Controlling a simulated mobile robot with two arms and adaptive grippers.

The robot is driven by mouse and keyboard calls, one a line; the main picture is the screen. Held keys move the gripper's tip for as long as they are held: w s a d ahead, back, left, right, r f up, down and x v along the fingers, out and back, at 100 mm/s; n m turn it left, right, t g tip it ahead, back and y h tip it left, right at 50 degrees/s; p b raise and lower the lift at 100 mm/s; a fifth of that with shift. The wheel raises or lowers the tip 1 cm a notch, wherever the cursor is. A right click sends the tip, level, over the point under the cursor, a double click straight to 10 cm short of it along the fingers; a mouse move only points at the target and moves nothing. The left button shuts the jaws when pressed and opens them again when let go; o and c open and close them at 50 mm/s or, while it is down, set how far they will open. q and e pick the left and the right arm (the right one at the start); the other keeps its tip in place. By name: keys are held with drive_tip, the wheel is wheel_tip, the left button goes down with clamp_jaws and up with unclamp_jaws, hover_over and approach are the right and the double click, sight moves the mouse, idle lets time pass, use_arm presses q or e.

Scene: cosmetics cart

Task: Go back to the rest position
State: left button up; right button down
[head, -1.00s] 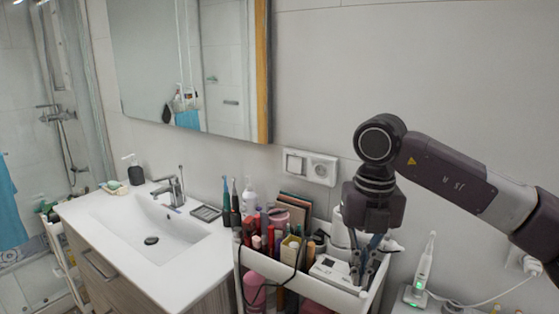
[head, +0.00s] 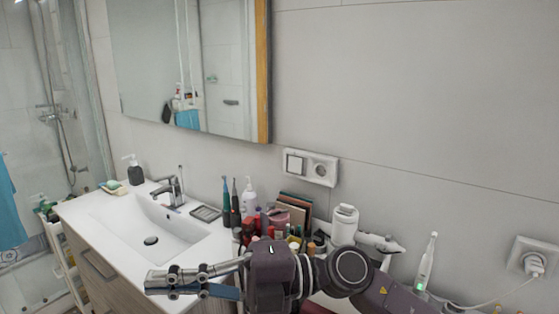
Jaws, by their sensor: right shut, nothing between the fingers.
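My right gripper (head: 152,282) is shut and empty. It points left across the lower middle of the head view, in front of the sink counter's front right part. My right arm (head: 352,270) comes in from the lower right and hides most of the cosmetics cart. Several bottles and tubes in the cart, such as a pink container (head: 290,214), show above the arm. My left gripper is not in view.
The white sink (head: 185,235) with its tap (head: 172,190) lies left. Toothbrushes (head: 230,200) stand at its right edge. A white appliance, perhaps a hair dryer (head: 345,224), is just behind my arm. A charging toothbrush (head: 427,262) stands at right.

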drive_tip(key=w+d+r+m+t+y, duration=0.4)
drive_tip(key=w+d+r+m+t, duration=0.25)
drive_tip(key=m+t, duration=0.6)
drive_tip(key=w+d+f+m+t+h, duration=0.5)
drive_tip(key=w+d+m+t+h, duration=0.25)
drive_tip(key=m+t, duration=0.2)
drive_tip(key=d+f+m+g+h, duration=0.1)
drive_tip(key=d+f+m+h, duration=0.5)
drive_tip(key=f, duration=0.4)
drive_tip(key=d+f+m+g+h, duration=0.2)
drive_tip(key=d+f+m+h, duration=0.3)
drive_tip(key=d+f+h, duration=0.45)
drive_tip(key=s+d+f+m+g, duration=0.1)
drive_tip(key=s+d+f+g, duration=0.15)
drive_tip(key=s+f, duration=0.45)
drive_tip(key=s+d+f+m+g, duration=0.1)
drive_tip(key=s+f+g, duration=0.25)
drive_tip(key=f, duration=0.45)
drive_tip(key=s+d+f+g, duration=0.2)
drive_tip(key=s+f+g, duration=0.15)
drive_tip(key=s, duration=0.55)
drive_tip(key=s+d+f+g, duration=0.1)
drive_tip(key=s+f+g, duration=0.3)
drive_tip(key=s, duration=0.5)
wheel_tip(320, 180, down, 28)
drive_tip(key=s, duration=0.2)
drive_tip(key=s+d+f+g, duration=0.1)
drive_tip(key=s+d+f, duration=0.2)
drive_tip(key=s+f, duration=1.3)
drive_tip(key=shift+s, duration=0.5)
